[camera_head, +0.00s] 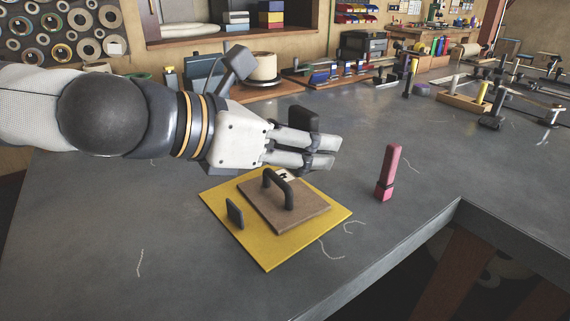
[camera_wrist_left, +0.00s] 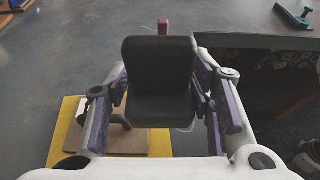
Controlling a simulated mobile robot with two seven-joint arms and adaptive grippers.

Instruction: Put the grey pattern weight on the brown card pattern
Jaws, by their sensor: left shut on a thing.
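My left gripper (camera_head: 318,152) is shut on a dark grey block, which I take as the grey pattern weight (camera_head: 303,119). The weight fills the middle of the left wrist view (camera_wrist_left: 160,80), between the purple-sided fingers. The gripper holds it above the far edge of the brown card pattern (camera_head: 302,215). The brown card pattern lies flat on a yellow sheet (camera_head: 268,256), with a dark arched handle (camera_head: 281,187) standing on it. In the left wrist view, the weight and gripper partly hide the card (camera_wrist_left: 130,142). My right gripper is not in view.
A pink upright block (camera_head: 389,168) stands to the right on the grey table (camera_head: 110,230). Tools and trays fill the back. The front left of the table is mostly clear.

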